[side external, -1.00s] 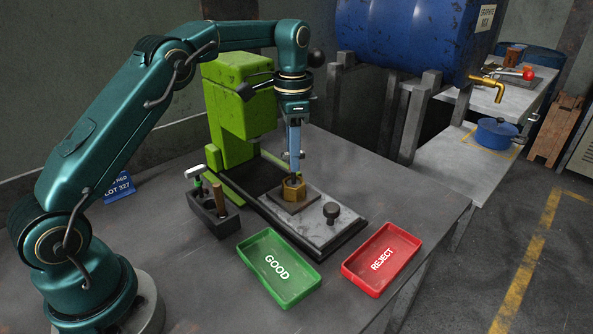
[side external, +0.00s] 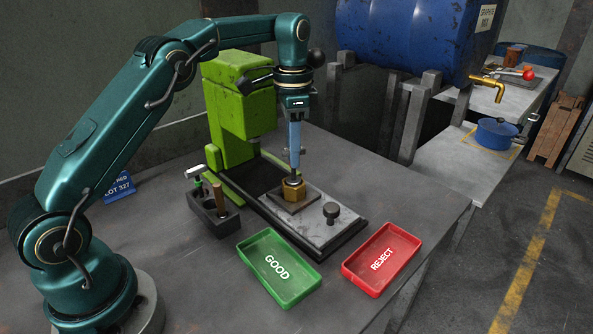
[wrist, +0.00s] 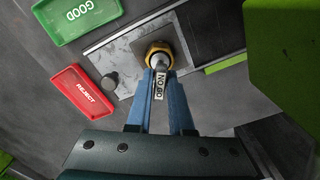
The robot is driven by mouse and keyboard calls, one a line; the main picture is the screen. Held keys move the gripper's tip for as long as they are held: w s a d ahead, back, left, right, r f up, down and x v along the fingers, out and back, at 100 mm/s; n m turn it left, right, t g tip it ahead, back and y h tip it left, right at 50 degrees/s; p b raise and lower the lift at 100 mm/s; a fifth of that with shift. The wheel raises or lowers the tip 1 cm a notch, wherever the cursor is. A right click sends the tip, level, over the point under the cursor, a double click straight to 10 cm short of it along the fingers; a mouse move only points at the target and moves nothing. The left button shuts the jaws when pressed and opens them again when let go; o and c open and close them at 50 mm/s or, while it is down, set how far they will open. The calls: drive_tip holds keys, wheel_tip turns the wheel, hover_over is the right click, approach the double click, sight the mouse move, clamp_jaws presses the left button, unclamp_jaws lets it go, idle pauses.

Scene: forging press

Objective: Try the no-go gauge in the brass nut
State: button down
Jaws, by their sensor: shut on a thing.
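The brass nut (side external: 294,195) sits on a dark square plate on the press bed. In the wrist view the nut (wrist: 151,50) shows as a gold ring around the gauge's grey end. My gripper (side external: 294,168) points straight down above the nut. In the wrist view my gripper (wrist: 161,76) is shut on the no-go gauge (wrist: 160,92), which has a white lettered tag between the blue fingers. The gauge stands upright with its lower end at the nut's hole. How deep it sits in the hole is hidden.
A green GOOD tray (side external: 302,291) and a red REJECT tray (side external: 376,283) lie in front of the bed. A dark rack (side external: 219,224) with two upright tools stands at left. A dark knob (side external: 331,211) rises from the bed. The green press frame (side external: 240,110) stands close behind my gripper.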

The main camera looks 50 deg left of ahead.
drive_tip(key=shift+r, duration=0.95)
drive_tip(key=shift+r, duration=0.25)
